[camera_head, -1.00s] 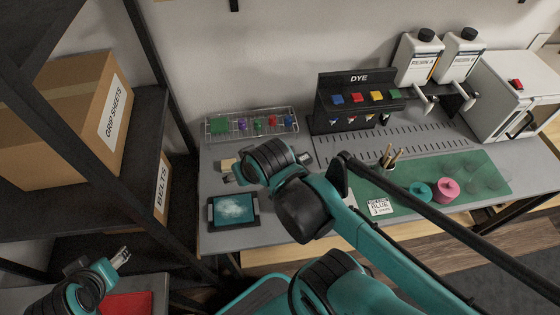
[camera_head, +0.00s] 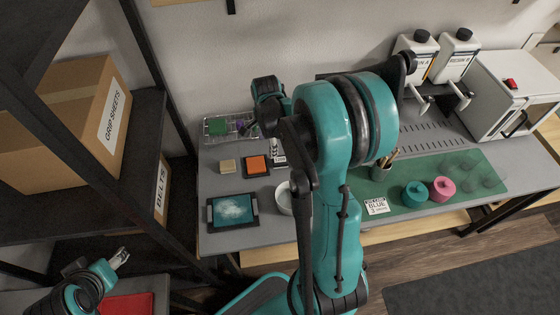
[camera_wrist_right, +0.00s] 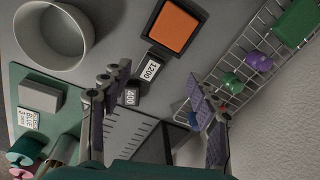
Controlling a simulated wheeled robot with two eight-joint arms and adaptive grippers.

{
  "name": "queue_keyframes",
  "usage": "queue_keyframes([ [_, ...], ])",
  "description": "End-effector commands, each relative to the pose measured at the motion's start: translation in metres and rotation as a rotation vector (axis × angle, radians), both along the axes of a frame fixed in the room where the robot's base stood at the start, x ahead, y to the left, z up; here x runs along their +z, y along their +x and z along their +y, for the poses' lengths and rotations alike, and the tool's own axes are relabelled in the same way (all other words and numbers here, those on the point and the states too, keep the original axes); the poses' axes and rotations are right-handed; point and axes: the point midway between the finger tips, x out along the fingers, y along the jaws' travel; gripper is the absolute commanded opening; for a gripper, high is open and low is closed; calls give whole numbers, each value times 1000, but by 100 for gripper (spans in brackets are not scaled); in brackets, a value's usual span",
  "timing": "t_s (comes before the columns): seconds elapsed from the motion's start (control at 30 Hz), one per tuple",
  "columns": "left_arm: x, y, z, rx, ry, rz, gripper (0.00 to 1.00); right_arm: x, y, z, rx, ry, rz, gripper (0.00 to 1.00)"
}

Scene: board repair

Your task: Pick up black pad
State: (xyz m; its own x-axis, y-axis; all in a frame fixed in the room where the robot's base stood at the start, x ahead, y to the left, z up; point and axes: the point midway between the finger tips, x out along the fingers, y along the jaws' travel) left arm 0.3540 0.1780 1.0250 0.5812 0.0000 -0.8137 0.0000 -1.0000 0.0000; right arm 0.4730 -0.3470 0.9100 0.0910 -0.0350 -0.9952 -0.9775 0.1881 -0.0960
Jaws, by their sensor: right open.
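An orange square on a black square base (camera_wrist_right: 174,27) lies on the grey bench; the head view shows it too (camera_head: 256,165). Two small dark blocks labelled "1200" (camera_wrist_right: 152,63) and "400" (camera_wrist_right: 132,93) lie beside it. No separate plain black pad stands out, so I cannot tell which of these is the black pad. My right gripper (camera_wrist_right: 158,88) is open and empty, its fingers spread above the bench near the "400" block. In the head view my arm hides most of it. My left gripper (camera_head: 119,258) is at lower left, away from the bench.
A white bowl (camera_wrist_right: 54,35) is near the orange square. A wire rack (camera_wrist_right: 243,62) holds coloured items. The green mat (camera_head: 450,185) is at right.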

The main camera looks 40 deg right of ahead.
Motion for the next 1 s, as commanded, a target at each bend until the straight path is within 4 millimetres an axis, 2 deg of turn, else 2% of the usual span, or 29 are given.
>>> queue_keyframes([
  [0.03,1,0,0,0,0,0,56,-12,3,-11,-81,14,20,60],
  [0.1,2,0,0,0,0,0,56,-26,4,-22,-179,29,45,60],
  [0.3,2,0,0,0,0,0,56,-49,3,-36,-326,49,83,60],
  [0.67,-13,0,0,0,0,0,56,-86,2,-37,-337,50,85,60],
  [0.9,-32,0,0,0,0,0,56,-122,-1,-36,-336,50,85,60],
  [1.0,-34,0,0,0,0,0,56,-129,-1,-36,-336,50,85,60],
])
